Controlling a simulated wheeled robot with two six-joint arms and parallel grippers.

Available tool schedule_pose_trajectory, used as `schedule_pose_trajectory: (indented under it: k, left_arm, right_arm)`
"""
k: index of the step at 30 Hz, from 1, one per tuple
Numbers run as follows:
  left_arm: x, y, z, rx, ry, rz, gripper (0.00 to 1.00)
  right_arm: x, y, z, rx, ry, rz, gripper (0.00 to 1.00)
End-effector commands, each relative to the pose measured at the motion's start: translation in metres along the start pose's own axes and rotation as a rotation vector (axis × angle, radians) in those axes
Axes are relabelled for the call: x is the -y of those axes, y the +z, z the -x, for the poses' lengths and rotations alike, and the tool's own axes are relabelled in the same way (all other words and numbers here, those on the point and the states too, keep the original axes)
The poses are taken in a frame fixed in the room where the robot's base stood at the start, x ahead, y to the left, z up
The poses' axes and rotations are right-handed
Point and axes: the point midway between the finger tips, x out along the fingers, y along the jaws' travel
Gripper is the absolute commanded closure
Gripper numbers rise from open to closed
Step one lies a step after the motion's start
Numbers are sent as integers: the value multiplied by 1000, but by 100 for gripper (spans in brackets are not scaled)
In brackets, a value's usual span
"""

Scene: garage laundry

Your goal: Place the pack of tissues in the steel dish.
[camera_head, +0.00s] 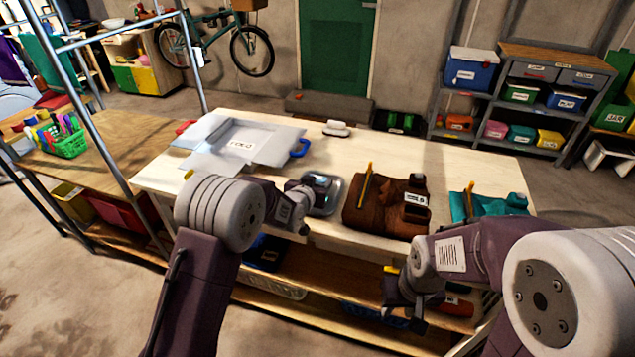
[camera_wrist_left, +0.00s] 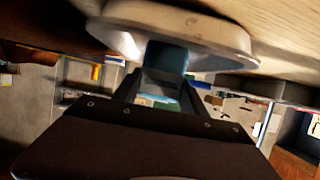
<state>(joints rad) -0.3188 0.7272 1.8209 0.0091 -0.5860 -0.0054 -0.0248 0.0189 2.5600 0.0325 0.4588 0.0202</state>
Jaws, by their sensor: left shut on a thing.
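The steel dish (camera_head: 336,203) stands near the front edge of the white-topped table, left of a brown bag. Its pale rim (camera_wrist_left: 215,38) fills the upper part of the left wrist view. My left gripper (camera_head: 312,190) reaches to the dish and is shut on a blue-teal block that looks like the pack of tissues (camera_wrist_left: 166,62). The pack is at the dish's rim; whether it touches the dish bottom I cannot tell. My right gripper (camera_head: 404,312) hangs in front of the table, low and empty, its fingers apart.
A brown bag (camera_head: 385,210) and a teal bag (camera_head: 485,205) stand right of the dish. A white stacked object (camera_head: 337,129) is at the back. The table's middle back is clear.

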Motion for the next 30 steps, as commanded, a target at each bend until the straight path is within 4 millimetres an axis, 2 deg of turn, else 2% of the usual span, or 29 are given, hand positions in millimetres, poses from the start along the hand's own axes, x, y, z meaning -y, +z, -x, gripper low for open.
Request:
schedule_pose_trajectory:
  k: [1,2,3,4,16,20,27,30]
  left_arm:
    - [0,4,-1,0,0,0,88]
    - [0,2,-1,0,0,0,44]
    - [0,2,-1,0,0,0,33]
    - [0,2,-1,0,0,0,28]
    - [0,-3,5,0,0,0,28]
    - [0,-3,29,-1,0,0,28]
    - [0,-3,87,-2,0,0,28]
    - [0,-3,105,-2,0,0,28]
  right_arm:
    - [0,0,-4,0,0,0,64]
    - [0,0,-2,0,0,0,64]
    - [0,0,-2,0,0,0,64]
    - [0,0,-2,0,0,0,64]
    - [0,0,3,0,0,0,64]
    - [0,0,1,0,0,0,64]
    - [0,0,0,0,0,0,64]
    - [0,0,0,0,0,0,64]
